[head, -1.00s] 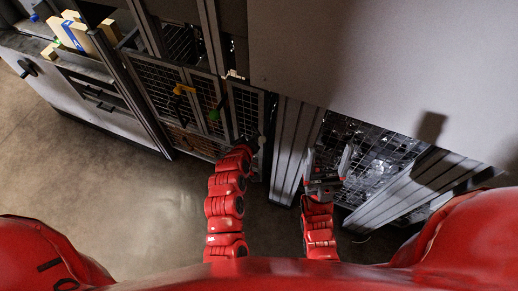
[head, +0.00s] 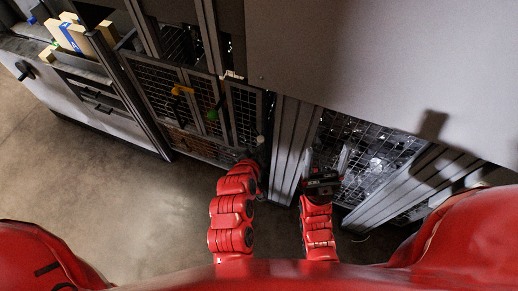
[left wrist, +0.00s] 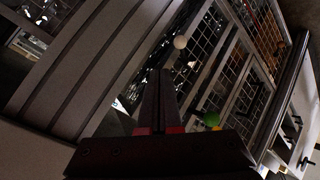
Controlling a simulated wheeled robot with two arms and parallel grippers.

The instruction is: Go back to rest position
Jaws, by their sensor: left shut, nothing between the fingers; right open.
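My left gripper (head: 262,148) is at the end of the red arm left of centre in the head view. It is dark and hard to make out against the mesh door behind it. In the left wrist view its two dark fingers (left wrist: 160,85) lie together, shut with nothing between them. My right gripper (head: 328,160) points away from me in front of the grey ribbed posts and mesh panel. Its two pale fingertips stand apart, open and empty.
A large grey panel (head: 390,65) is at the right. A drawer cabinet (head: 75,95) stands at the far left. Bare floor (head: 80,175) lies at the lower left.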

